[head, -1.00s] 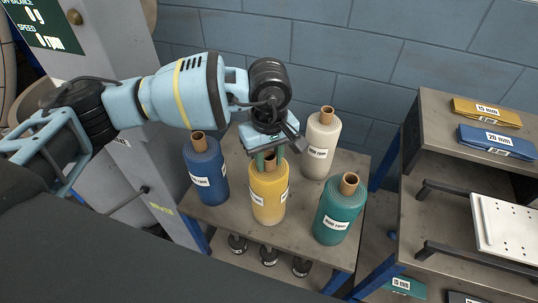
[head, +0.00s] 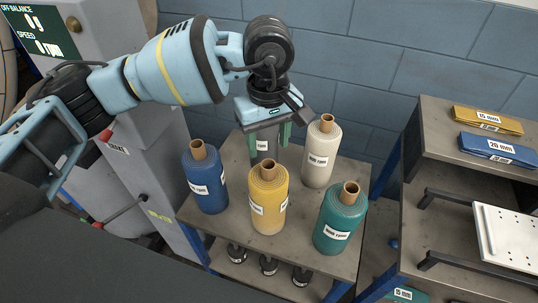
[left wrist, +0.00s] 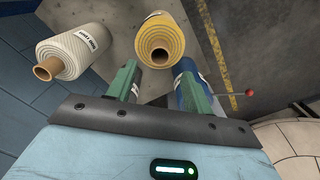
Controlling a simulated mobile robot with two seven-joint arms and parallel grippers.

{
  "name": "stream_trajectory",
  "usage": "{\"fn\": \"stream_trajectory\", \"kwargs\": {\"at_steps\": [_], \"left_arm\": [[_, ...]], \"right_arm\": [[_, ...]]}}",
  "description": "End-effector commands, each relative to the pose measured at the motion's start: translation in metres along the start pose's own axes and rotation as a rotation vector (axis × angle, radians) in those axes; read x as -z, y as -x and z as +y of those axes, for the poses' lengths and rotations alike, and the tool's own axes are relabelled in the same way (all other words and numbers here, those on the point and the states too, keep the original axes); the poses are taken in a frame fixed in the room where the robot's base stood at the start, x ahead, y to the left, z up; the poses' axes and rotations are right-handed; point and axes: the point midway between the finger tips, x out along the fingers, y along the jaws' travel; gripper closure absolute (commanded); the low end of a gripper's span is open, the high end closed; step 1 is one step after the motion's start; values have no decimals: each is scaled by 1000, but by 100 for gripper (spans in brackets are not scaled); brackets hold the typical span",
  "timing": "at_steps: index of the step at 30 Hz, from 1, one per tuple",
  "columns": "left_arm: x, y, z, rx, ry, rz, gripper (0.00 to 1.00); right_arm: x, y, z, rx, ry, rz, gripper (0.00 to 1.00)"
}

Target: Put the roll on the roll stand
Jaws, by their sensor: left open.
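The yellow roll (head: 268,200) stands upright, its brown core up, on a grey-topped stand (head: 235,180). Blue (head: 207,182), cream (head: 320,155) and teal (head: 340,220) rolls stand around it. My left gripper (head: 267,140) is open, above and behind the yellow roll and apart from it. In the left wrist view the yellow roll (left wrist: 163,38) lies beyond the open fingers (left wrist: 157,70), with the cream roll (left wrist: 75,52) left and the blue roll (left wrist: 190,90) partly hidden right. My right gripper is not in view.
A shelf unit (head: 440,140) at the right holds yellow and blue packets (head: 497,148) and a white plate (head: 508,238). A grey machine (head: 110,60) with a display stands at the left. A block wall is behind.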

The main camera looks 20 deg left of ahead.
Motion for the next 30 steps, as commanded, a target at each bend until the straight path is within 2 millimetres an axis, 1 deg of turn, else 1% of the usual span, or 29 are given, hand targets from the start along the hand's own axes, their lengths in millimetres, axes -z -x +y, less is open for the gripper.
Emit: {"fn": "stream_trajectory", "kwargs": {"at_steps": [1,3,9,14,30], "left_arm": [[0,8,1,-2,-1,1,49],[0,19,1,-1,-1,0,49],[0,38,0,0,0,0,49],[0,42,0,0,0,0,49],[0,42,0,0,0,0,49]], "right_arm": [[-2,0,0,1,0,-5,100],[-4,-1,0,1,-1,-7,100],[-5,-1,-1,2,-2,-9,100],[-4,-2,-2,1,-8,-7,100],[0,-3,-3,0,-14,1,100]]}}
